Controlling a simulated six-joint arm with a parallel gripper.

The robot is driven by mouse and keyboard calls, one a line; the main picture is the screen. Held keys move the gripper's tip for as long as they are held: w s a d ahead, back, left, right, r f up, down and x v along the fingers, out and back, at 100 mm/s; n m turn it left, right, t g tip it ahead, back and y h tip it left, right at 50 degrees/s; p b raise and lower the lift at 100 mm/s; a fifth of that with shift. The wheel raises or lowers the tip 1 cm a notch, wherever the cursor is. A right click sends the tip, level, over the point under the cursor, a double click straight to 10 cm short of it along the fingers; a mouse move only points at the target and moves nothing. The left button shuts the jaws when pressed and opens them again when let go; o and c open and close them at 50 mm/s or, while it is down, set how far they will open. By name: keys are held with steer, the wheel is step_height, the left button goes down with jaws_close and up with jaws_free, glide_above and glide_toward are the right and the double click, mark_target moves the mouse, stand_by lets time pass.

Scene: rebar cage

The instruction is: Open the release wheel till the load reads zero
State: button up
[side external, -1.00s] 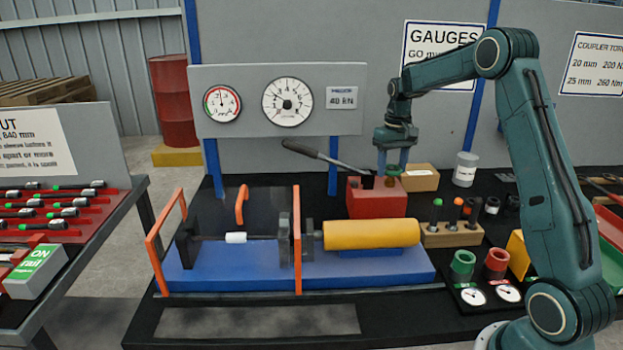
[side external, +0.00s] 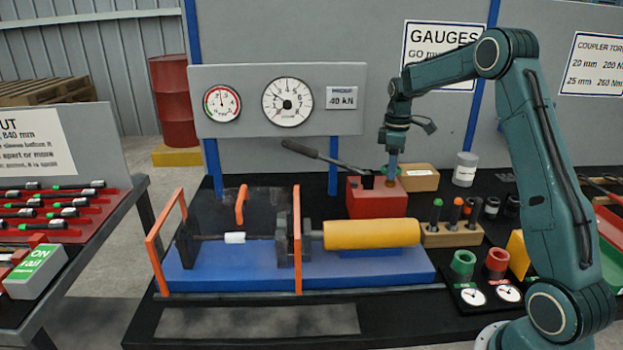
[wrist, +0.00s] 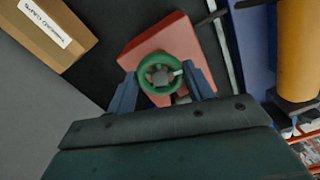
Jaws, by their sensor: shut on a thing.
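The green release wheel (wrist: 160,73) sits on top of the red pump block (wrist: 157,35) in the wrist view. My gripper (wrist: 161,80) has its blue fingers on both sides of the wheel, shut on it. In the side view my gripper (side external: 392,172) points down onto the red pump block (side external: 377,198), and the wheel is mostly hidden behind it. The large load gauge (side external: 288,102) has a dark needle pointing toward the upper left; its exact reading is too small to tell. A smaller gauge (side external: 222,103) with a red and green rim is beside it.
The pump's grey lever (side external: 326,156) slants up to the left from the block. A cardboard box (side external: 420,177) and a white canister (side external: 465,169) stand behind and right. A yellow cylinder (side external: 371,234) lies on the blue bed in front. A wooden socket holder (side external: 451,234) is at right.

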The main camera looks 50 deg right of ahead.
steer(key=shift+n, duration=0.6)
steer(key=o, duration=1)
steer(key=shift+c, duration=0.2)
steer(key=shift+r, duration=0.1)
step_height(320, 180, up, 14)
stand_by(0.3)
